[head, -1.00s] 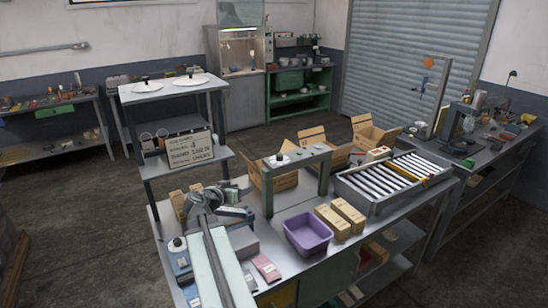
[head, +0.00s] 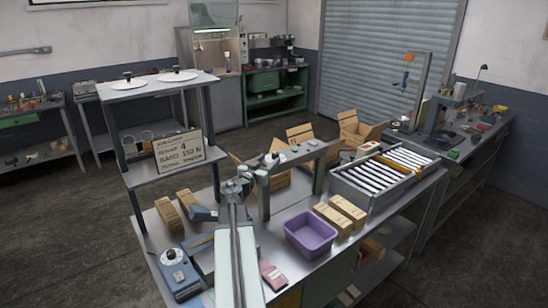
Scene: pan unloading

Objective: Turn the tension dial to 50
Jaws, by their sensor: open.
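A blue box with a round white dial and dark knob (head: 172,256) sits at the near left corner of the metal workbench (head: 152,228). A second small white dial with a black knob (head: 271,157) is on top of a grey bridge-like stand (head: 305,152). I cannot tell which is the tension dial, and scale numbers are too small to read. My gripper (head: 256,170) is open and raised over the bench, close in the picture to the stand's left end. Whether it touches the stand's dial is unclear. The arm hides part of the bench.
A purple bin (head: 310,234), cardboard boxes (head: 340,214) and a roller tray (head: 385,178) stand right of my arm. A small pink box (head: 272,275) lies nearby. A sign (head: 180,150) stands on the left shelf, which has white discs (head: 178,76) on top.

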